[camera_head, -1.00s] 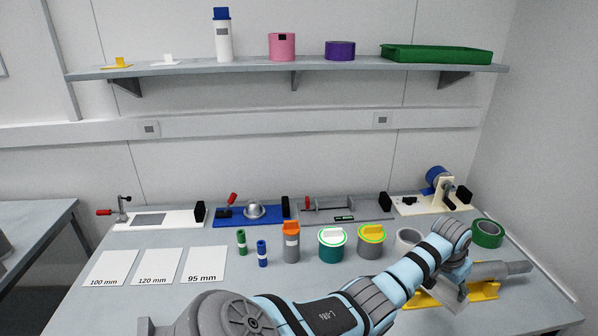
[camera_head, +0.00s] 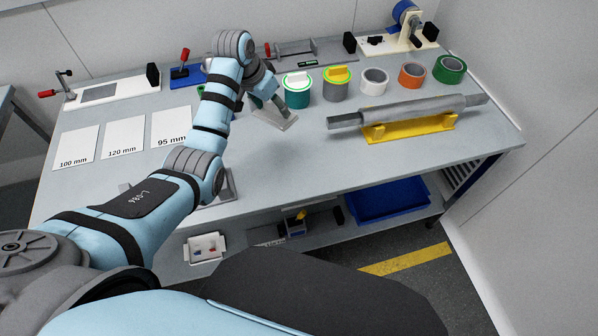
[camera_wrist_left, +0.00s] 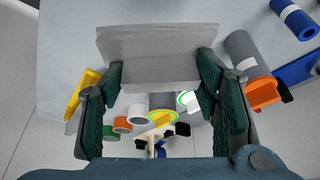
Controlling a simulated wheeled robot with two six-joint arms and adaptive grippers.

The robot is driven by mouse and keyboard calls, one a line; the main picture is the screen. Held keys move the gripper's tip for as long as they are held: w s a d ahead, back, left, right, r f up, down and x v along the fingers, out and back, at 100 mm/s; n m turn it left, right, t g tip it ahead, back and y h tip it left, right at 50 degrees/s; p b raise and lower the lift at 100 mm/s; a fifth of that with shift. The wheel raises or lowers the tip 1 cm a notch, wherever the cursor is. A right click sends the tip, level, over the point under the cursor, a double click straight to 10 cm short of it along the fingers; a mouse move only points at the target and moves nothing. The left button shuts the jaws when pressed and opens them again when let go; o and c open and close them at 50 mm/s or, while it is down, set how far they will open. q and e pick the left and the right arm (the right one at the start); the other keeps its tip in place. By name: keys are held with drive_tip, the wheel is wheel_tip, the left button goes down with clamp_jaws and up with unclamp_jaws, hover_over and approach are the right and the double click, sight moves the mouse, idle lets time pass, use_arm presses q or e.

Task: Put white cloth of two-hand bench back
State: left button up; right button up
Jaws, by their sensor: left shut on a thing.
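My right gripper is not in view.
A grey roller (camera_head: 400,112) lies on a yellow cradle (camera_head: 412,128) at right. Canisters (camera_head: 336,86) and tape rolls (camera_head: 411,76) line the back. White cards (camera_head: 123,139) lie at left. A blue tray (camera_head: 385,200) sits on the lower shelf. The front right bench top is clear.

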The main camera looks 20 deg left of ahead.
use_arm(q)
drive_tip(key=s+d+r+m+g+h, duration=0.1)
drive_tip(key=s+d+r+m, duration=0.15)
drive_tip(key=d+m, duration=0.2)
drive_tip(key=s+d+r+m+h, duration=0.1)
drive_tip(key=s+d+r+m, duration=0.15)
drive_tip(key=d, duration=0.35)
drive_tip(key=f+b, duration=0.1)
drive_tip(key=f, duration=0.6)
drive_tip(key=f+b, duration=0.1)
drive_tip(key=f, duration=0.5)
drive_tip(key=s+f+b, duration=0.1)
drive_tip(key=f, duration=0.6)
drive_tip(key=shift+f, duration=0.3)
drive_tip(key=shift+w, duration=0.1)
drive_tip(key=o, duration=1.2)
